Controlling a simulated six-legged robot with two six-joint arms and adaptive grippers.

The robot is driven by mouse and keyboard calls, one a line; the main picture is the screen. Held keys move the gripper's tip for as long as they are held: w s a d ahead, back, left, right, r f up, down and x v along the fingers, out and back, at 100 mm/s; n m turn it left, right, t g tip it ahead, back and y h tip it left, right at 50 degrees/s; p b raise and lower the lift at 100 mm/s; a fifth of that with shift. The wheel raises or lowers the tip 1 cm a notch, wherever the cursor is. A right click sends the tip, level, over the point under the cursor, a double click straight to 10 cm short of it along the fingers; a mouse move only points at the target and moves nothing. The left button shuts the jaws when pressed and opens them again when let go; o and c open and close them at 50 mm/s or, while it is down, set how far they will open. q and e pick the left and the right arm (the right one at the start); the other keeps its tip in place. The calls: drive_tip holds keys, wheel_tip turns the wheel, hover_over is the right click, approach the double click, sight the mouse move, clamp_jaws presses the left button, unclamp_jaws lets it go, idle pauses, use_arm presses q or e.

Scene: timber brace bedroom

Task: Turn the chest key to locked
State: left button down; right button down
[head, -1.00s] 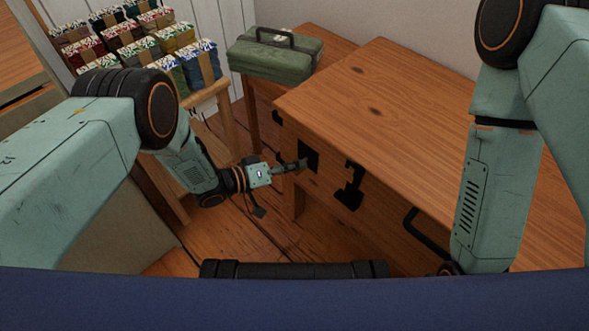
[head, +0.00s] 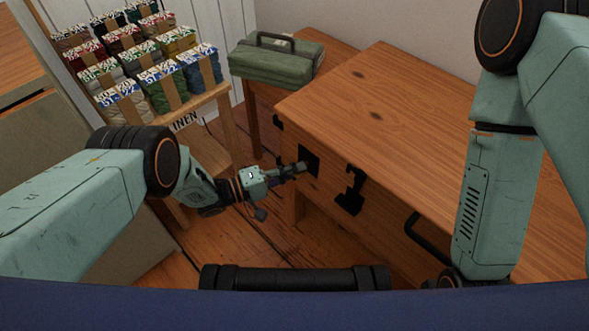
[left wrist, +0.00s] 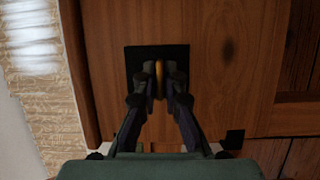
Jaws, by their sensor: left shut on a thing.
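The wooden chest (head: 400,100) stands at the right in the head view, with a black lock plate (head: 309,158) near the left end of its front. My left gripper (head: 301,167) is at this plate. In the left wrist view the lock plate (left wrist: 140,59) is dark and square. The brass-coloured key (left wrist: 159,73) stands out from it, its bow seen edge-on. My left gripper's fingers (left wrist: 159,88) are shut on the key from both sides and hide part of it. How far the key is turned is not clear. My right gripper is out of view below the right arm.
A black hasp (head: 350,190) and a black handle (head: 428,236) are on the chest front. A stand of folded, banded linens (head: 160,85) is at the left. Wooden floor lies between them.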

use_arm(q)
drive_tip(key=shift+d, duration=0.15)
idle(0.3)
drive_tip(key=c, duration=1.5)
unclamp_jaws()
drive_tip(key=shift+a, duration=0.2)
drive_tip(key=v, duration=1.1)
drive_tip(key=shift+s+a, duration=0.2)
drive_tip(key=shift+a, duration=0.15)
